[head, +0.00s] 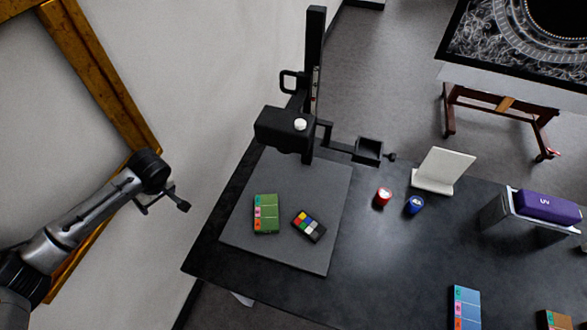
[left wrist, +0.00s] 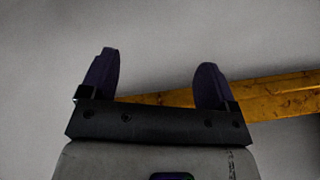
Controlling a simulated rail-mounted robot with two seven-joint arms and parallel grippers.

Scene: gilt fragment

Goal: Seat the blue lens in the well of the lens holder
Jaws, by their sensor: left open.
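The blue lens (head: 415,205) stands on the dark table in the head view, just right of a red lens (head: 383,196). The lens holder appears to be the square dark frame (head: 368,150) on a side arm of the black stand, behind the two lenses; I cannot make out its well clearly. My left gripper (head: 163,203) is open and empty, off the table's left side and far from the lens. Its two spread fingers show in the left wrist view (left wrist: 157,85) with nothing between them. My right gripper is not in view.
The black column stand (head: 284,129) rises from a grey baseboard (head: 285,258) that bears a green card and a colour chart (head: 309,225). A white angled panel (head: 443,171) stands behind the blue lens. A purple case (head: 548,205) on a rack is at right.

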